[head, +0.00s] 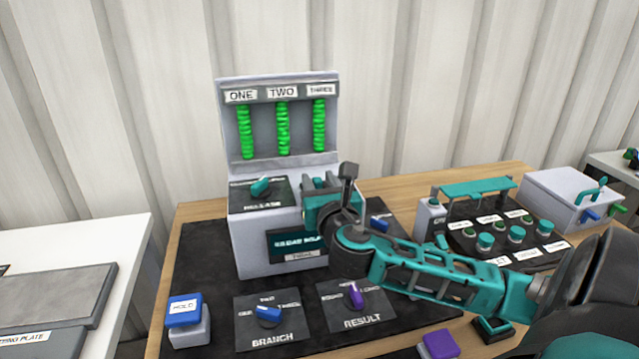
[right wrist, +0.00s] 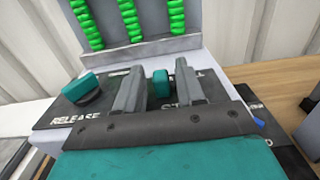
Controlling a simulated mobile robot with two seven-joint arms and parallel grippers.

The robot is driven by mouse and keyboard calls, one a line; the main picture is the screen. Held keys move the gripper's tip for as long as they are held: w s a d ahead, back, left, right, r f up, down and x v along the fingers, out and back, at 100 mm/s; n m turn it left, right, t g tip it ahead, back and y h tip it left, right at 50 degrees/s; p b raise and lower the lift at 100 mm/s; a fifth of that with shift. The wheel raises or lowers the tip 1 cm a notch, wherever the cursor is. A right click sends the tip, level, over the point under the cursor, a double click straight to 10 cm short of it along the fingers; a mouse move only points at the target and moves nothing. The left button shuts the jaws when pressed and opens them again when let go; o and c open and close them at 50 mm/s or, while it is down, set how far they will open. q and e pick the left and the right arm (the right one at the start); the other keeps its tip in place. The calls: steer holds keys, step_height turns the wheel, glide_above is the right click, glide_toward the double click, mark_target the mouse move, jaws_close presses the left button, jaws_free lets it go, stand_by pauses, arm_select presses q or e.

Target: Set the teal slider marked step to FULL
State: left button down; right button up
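The teal slider knob (right wrist: 160,83) stands on a dark plate whose label is mostly hidden by my gripper; only "ST" shows. My right gripper (right wrist: 158,88) is open, with one finger on each side of the knob and a visible gap to both. In the head view my right gripper (head: 326,184) is over the right part of the machine's ledge and hides the slider. The FULL mark is not readable in either view. My left gripper is not in view.
A teal RELEASE knob (head: 261,187) is just left of the gripper. Behind rises a panel with green columns (head: 282,128) marked ONE, TWO, THREE. BRANCH (head: 268,316) and RESULT (head: 355,295) selectors and a blue HOLD button (head: 184,309) are in front.

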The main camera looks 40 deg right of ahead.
jaws_close()
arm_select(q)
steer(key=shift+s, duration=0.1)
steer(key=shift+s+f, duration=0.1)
